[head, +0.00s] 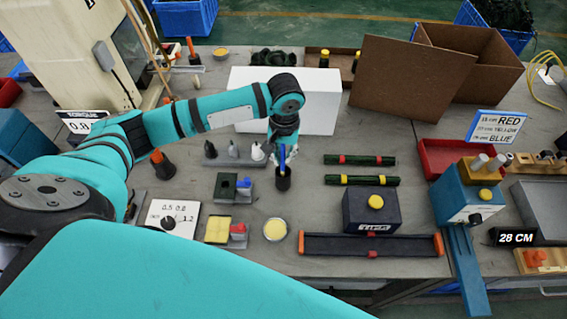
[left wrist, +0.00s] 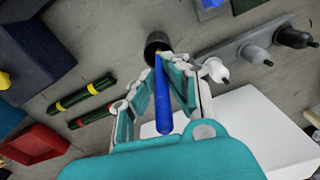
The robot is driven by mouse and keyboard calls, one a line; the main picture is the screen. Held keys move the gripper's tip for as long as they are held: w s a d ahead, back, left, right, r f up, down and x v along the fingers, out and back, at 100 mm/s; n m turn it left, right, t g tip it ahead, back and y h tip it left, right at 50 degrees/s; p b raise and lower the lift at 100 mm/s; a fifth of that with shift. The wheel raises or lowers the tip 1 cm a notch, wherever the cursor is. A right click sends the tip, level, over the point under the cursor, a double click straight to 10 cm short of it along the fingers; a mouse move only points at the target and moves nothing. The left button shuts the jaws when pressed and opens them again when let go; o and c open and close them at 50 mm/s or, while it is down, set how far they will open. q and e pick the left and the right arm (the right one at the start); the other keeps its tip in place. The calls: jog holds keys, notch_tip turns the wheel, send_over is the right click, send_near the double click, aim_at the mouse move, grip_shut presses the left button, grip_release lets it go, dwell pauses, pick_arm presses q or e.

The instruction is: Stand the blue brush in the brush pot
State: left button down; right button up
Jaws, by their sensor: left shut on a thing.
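My left gripper (head: 285,157) is shut on the blue brush (head: 282,158) directly above the dark brush pot (head: 283,183). In the left wrist view, the blue brush (left wrist: 163,105) runs between the fingers of the left gripper (left wrist: 162,78). Its far end meets the rim of the brush pot (left wrist: 157,43). The brush looks close to upright in the head view. I cannot tell how deep its lower end is inside the pot, because the fingers and rim cover it. The pot stands upright on the grey bench. My right gripper is not in view.
A holder with several nozzles (head: 236,158) stands left of the pot. A white box (head: 318,112) stands behind.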

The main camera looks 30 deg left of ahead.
aim_at(283, 170)
pick_arm(q)
jog(key=shift+f, duration=2.1)
jog(key=c, duration=1.4)
grip_release()
jog(key=shift+f, duration=0.1)
jog(key=r, duration=0.8)
jog(key=r+b, duration=0.1)
jog(key=r, duration=0.3)
jog(key=shift+s+d+r, duration=0.1)
jog(key=shift+d+r, duration=0.05)
jog(key=shift+d, duration=0.1)
